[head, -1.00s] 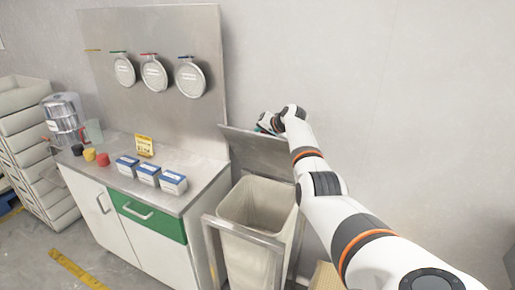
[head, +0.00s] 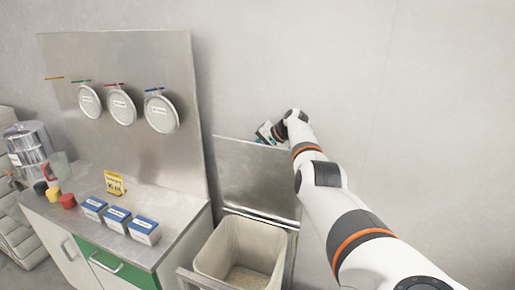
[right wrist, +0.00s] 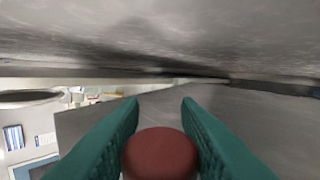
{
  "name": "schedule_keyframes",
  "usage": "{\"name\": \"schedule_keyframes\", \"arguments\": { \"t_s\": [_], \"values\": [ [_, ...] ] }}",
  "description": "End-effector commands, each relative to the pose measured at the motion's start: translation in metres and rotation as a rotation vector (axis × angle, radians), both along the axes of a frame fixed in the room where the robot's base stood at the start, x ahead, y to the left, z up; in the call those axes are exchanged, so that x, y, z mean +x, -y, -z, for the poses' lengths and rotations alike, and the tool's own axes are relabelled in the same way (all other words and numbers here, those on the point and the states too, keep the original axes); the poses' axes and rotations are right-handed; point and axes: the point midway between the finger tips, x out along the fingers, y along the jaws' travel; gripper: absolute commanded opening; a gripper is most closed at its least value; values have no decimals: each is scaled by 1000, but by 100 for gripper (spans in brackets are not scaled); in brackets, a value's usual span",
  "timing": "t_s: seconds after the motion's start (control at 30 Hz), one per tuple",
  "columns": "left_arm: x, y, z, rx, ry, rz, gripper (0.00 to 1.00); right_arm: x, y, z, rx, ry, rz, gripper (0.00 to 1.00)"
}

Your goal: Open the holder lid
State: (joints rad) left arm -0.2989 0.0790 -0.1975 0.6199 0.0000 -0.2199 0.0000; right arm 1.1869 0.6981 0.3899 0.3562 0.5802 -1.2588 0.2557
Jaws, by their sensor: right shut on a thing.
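The holder lid (head: 255,180) is a flat metal plate standing raised, close to upright, behind the open bin holder (head: 292,245). My right gripper (head: 266,133) is at the lid's top edge. In the right wrist view, the teal fingers of my right gripper (right wrist: 161,108) are on both sides of a dark red round piece (right wrist: 159,153). A grey metal plate, seemingly the lid (right wrist: 150,120), lies beyond the fingers. The exact grip point is hidden in the head view. My left gripper is not in view.
A light bin (head: 240,258) sits in the holder below the lid. At left, a cabinet (head: 185,215) carries blue-and-white boxes (head: 118,219) and coloured cups. Round containers (head: 161,114) hang on a metal back panel (head: 180,70). A bare wall is behind the lid.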

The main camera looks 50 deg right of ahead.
Motion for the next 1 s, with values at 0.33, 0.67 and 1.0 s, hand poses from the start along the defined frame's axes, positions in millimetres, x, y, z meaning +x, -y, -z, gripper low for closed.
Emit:
{"name": "schedule_keyframes", "arguments": {
  "t_s": [0.33,0.67,1.0],
  "values": [
    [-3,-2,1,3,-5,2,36,0,-2,3,5,-7,-4,48],
    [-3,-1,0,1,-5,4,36,-1,-1,1,2,-4,-3,50],
    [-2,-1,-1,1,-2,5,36,-20,5,-18,-2,-4,-2,50]
  ]
}}
